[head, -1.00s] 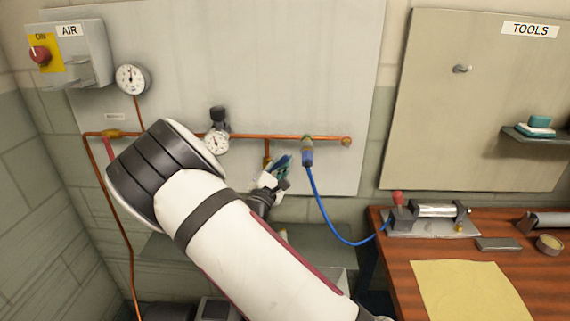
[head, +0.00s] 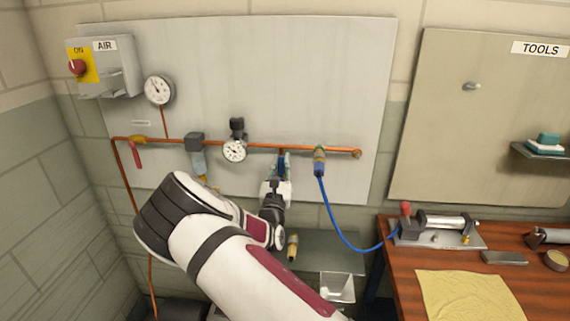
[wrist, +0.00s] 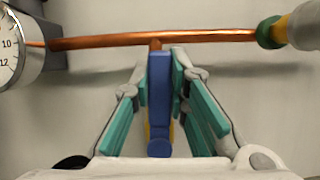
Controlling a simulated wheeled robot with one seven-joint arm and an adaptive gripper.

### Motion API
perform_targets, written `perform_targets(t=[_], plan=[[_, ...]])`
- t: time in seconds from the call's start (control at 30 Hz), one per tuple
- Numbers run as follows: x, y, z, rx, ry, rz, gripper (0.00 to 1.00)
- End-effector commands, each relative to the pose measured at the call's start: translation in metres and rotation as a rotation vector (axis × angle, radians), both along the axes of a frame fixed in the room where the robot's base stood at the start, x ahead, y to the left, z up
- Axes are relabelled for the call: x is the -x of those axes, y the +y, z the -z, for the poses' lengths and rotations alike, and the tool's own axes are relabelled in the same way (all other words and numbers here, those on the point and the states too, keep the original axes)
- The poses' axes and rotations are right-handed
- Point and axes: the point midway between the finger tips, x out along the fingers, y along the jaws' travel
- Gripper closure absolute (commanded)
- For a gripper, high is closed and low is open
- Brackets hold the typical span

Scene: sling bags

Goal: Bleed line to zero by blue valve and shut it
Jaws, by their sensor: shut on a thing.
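The blue valve (head: 282,160) hangs from a short drop under the copper pipe (head: 270,146) on the wall panel. In the wrist view its blue handle (wrist: 159,95) stands upright in the picture, between the teal finger pads. My gripper (wrist: 159,90) is shut on this handle; in the head view my gripper (head: 279,180) reaches up to it from below. A bit of yellow shows behind the handle. The regulator gauge (head: 234,150) sits left of the valve; its reading is too small to tell. A larger gauge (head: 158,90) is higher up at the left.
A red lever (head: 137,155) hangs down at the pipe's left end. A coupling (head: 319,160) with a blue hose (head: 340,228) is close on the valve's right. The wooden bench (head: 400,285) stands at the right. A small metal bin (head: 338,287) is below.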

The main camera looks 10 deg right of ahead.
Motion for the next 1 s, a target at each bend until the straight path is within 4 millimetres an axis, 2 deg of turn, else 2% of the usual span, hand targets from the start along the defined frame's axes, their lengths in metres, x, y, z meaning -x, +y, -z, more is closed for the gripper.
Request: perform_targets(t=[0.67, 0.7, 0.8, 1.0], plan=[[-0.0009, 0.0049, 0.0028, 0.065, 0.028, -0.001, 1.0], [-0.0009, 0.005, 0.0027, 0.065, 0.028, -0.001, 0.82], [-0.001, 0.005, 0.0025, 0.065, 0.026, -0.002, 0.63], [-0.001, 0.0043, 0.0013, 0.063, 0.024, 0.0, 0.63]])
